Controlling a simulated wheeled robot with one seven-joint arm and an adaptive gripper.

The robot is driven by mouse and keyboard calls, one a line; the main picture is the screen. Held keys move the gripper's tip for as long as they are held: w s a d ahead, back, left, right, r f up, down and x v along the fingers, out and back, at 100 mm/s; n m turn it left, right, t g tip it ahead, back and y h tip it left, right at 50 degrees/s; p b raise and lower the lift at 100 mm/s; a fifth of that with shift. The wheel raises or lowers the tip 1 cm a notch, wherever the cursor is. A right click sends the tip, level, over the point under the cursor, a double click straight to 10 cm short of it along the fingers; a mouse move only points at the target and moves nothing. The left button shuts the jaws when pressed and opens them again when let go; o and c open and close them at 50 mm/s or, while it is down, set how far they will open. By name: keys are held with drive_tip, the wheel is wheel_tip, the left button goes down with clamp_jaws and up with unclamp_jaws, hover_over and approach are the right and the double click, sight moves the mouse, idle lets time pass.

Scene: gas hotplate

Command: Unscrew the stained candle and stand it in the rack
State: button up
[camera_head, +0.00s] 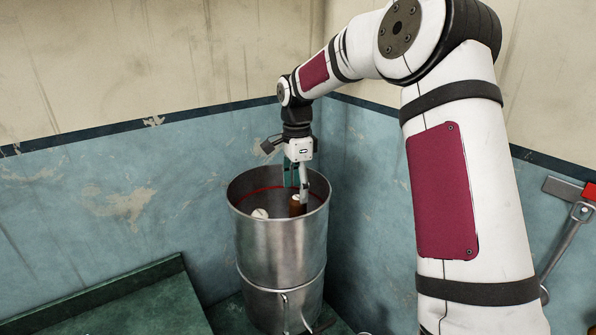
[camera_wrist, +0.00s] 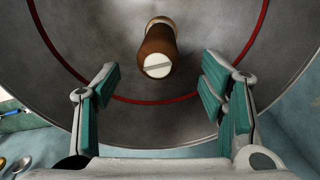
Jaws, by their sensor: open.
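The stained candle (camera_wrist: 158,50) is a brown cylinder with a pale, slotted end cap facing the wrist camera. It stands inside a tall metal vessel (camera_head: 283,245), and its top shows in the head view (camera_head: 296,204). My gripper (camera_wrist: 160,88) points down into the vessel's mouth, with green-padded fingers apart on either side of the brown candle in the picture. Nothing is between the pads that I can see gripped. In the head view my gripper (camera_head: 298,183) is over the brown candle. I cannot make out a rack.
A red line runs round the vessel's inner wall (camera_wrist: 135,100), and the rim surrounds my fingers closely. The vessel stands in a corner near blue-and-cream walls. A green bench (camera_head: 150,300) lies at lower left. A wrench-like tool (camera_head: 565,245) hangs at right.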

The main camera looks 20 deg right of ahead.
sight(298, 214)
wheel_tip(298, 214, down, 9)
drive_tip(key=shift+s+r+p, duration=0.15)
drive_tip(key=shift+r+p, duration=0.05)
drive_tip(key=shift+p, duration=0.55)
